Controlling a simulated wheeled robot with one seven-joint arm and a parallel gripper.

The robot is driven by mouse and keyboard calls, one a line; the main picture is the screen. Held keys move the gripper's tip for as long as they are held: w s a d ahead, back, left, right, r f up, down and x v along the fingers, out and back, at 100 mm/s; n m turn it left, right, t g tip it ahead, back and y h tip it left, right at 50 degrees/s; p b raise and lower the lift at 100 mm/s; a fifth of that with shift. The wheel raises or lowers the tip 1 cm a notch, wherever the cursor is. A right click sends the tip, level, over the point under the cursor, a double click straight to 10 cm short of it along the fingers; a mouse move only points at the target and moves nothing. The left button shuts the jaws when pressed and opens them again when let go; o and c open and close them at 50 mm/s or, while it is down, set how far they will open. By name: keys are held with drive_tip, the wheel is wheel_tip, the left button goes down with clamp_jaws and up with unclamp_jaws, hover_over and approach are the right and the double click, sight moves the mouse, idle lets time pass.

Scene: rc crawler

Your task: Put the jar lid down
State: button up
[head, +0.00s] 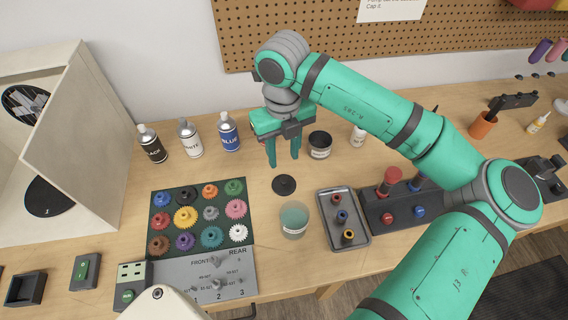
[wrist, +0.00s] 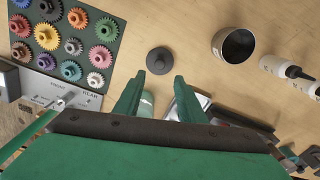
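The dark round jar lid (head: 284,185) lies flat on the wooden table, with a small knob on top. It also shows in the wrist view (wrist: 160,60), just beyond my fingertips. A jar with greenish contents (head: 294,220) stands in front of the lid, without a cover; in the wrist view it is mostly hidden behind my fingers. My gripper (head: 283,164) points down above the table, behind the lid in the head view. Its two fingers are apart with nothing between them (wrist: 163,83).
A dark open cup (head: 320,145) stands right of my gripper. Spray cans (head: 229,132) stand at the back left. The gear mat (head: 172,185) lies left of the lid, and a grey tray with small parts (head: 337,243) lies right of the jar.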

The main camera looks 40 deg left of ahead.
drive_tip(key=shift+r, duration=1.1)
